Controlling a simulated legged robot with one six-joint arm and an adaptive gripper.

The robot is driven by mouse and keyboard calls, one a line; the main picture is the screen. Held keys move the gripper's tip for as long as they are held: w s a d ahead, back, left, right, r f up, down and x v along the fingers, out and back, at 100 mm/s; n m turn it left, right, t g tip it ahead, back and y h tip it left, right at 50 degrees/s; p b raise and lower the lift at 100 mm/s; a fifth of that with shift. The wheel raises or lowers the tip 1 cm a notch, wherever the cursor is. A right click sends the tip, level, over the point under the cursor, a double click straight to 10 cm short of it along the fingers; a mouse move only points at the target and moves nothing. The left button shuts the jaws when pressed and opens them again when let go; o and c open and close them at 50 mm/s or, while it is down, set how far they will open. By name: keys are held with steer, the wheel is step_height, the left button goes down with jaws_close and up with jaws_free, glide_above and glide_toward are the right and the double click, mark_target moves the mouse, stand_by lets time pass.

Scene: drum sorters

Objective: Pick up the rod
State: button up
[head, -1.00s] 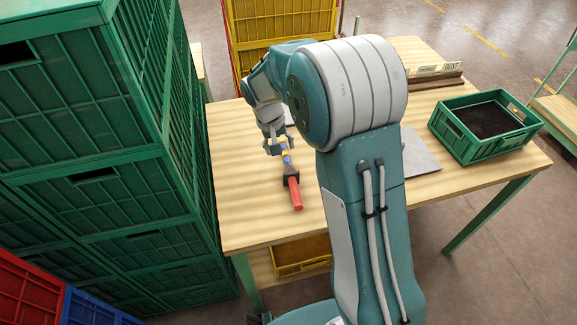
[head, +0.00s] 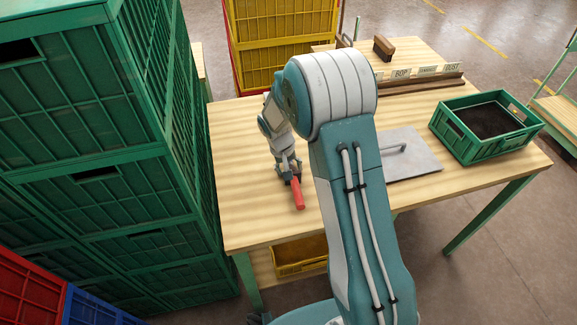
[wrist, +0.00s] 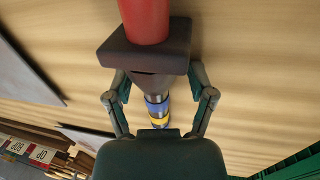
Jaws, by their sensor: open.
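The rod lies on the wooden table (head: 240,150). Its red handle (head: 298,193) shows in the head view, pointing toward the table's front edge. In the wrist view the red handle (wrist: 146,20) is at the top, with a dark block-like collar (wrist: 148,47) below it and a metal shaft with blue and yellow bands (wrist: 157,108). My gripper (wrist: 160,85) is open, with one finger on each side of the shaft near the collar. In the head view my gripper (head: 289,178) hides the shaft; contact with the table cannot be told.
A grey plate with a handle (head: 412,165) lies right of my arm. A green crate (head: 470,150) with dark contents stands at the table's right. Tall stacked green crates (head: 120,190) border the left. Labelled signs (head: 427,72) stand at the back.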

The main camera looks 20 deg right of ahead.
steer(key=shift+d, duration=0.3)
jaws_close()
steer(key=shift+a+r, duration=0.15)
steer(key=shift+a, duration=0.05)
